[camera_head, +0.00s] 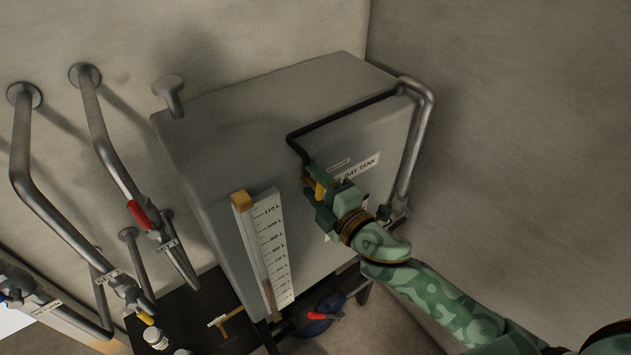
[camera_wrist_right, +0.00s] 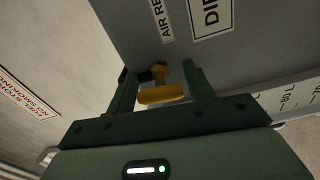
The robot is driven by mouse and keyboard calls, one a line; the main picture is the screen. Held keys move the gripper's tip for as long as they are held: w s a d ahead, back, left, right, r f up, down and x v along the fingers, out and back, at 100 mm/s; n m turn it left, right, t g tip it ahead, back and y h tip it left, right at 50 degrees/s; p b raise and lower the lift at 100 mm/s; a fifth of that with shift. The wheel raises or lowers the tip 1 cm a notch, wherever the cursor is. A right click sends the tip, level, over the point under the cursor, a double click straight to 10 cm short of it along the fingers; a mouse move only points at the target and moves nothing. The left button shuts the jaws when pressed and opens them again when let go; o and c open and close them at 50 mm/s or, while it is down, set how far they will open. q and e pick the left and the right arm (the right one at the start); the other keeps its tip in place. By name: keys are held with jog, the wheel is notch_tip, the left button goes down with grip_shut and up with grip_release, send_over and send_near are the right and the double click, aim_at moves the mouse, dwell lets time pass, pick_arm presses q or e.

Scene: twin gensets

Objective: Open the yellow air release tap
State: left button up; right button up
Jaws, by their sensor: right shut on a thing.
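The yellow air release tap (camera_wrist_right: 160,95) is on the face of the grey day tank, beside a label that begins "AIR RE". In the right wrist view its yellow handle and stem sit between my two green fingers. My right gripper (camera_wrist_right: 158,82) is shut on the tap. In the head view the right gripper (camera_head: 312,184) reaches the tank's front from the right, and only a bit of the yellow tap (camera_head: 320,191) shows there. My left gripper is not in view.
The grey tank (camera_head: 240,130) carries a level scale (camera_head: 270,245) and a thin black pipe (camera_head: 340,116). Grey pipes with a red-handled valve (camera_head: 139,215) stand at the left. Below are a black table (camera_head: 195,310) with a white bottle (camera_head: 155,337), and a red-handled item (camera_head: 320,316).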

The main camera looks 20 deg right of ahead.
jog(key=shift+n, duration=0.3)
dwell(0.4)
jog(key=o, duration=1)
jog(key=shift+c, duration=0.2)
jog(key=shift+s, duration=0.1)
jog(key=b+v, duration=0.4)
jog(key=v, duration=1.2)
jog(key=shift+b, duration=0.3)
jog(key=shift+s, duration=0.1)
